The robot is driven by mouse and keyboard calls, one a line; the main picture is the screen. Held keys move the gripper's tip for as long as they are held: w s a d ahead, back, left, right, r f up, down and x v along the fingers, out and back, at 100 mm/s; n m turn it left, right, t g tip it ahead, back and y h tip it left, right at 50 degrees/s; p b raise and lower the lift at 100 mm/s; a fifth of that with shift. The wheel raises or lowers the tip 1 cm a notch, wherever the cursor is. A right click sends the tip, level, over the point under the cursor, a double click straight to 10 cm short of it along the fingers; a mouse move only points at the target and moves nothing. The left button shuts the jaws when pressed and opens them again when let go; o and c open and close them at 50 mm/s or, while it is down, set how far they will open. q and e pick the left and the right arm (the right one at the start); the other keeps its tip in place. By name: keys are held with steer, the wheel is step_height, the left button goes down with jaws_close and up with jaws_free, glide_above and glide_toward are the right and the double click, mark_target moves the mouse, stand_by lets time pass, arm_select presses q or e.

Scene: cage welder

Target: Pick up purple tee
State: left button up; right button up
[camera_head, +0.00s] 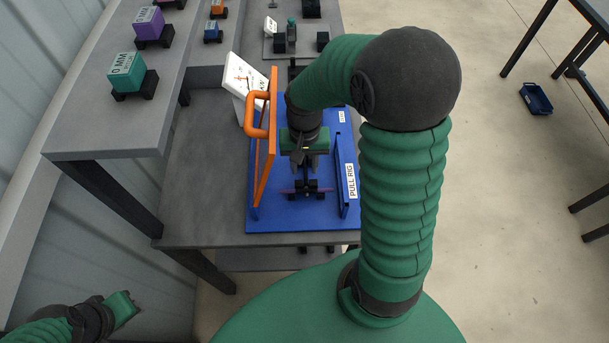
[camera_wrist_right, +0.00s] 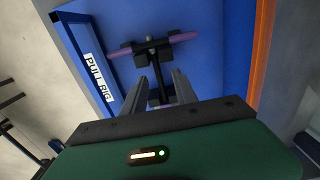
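The purple tee shows in the right wrist view as a thin purple bar (camera_wrist_right: 182,37) lying across black blocks (camera_wrist_right: 146,52) on the blue pull rig (camera_wrist_right: 210,60). In the head view the rig's blue base (camera_head: 265,215) lies on the grey table, and the purple bar (camera_head: 290,191) is small below my right gripper (camera_head: 304,170). In the wrist view my right gripper (camera_wrist_right: 161,82) has its two grey fingers apart, pointing toward the bar, with a dark upright piece seen between them. Contact cannot be told. My left gripper (camera_head: 122,308) is low at the left edge; its fingers are unclear.
An orange-handled panel (camera_head: 266,140) stands at the rig's left, a low blue wall labelled PULL RIG (camera_head: 346,185) at its right. A white sign (camera_head: 243,82) leans behind. The shelf at left holds a teal block (camera_head: 126,72) and a purple block (camera_head: 150,26).

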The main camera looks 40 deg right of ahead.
mark_target(306, 176)
steer(key=f, duration=0.3)
steer(key=shift+s+f, duration=0.15)
steer(key=shift+s, duration=0.1)
steer(key=shift+w+d+f, duration=0.15)
steer(key=shift+f, duration=0.15)
jaws_close()
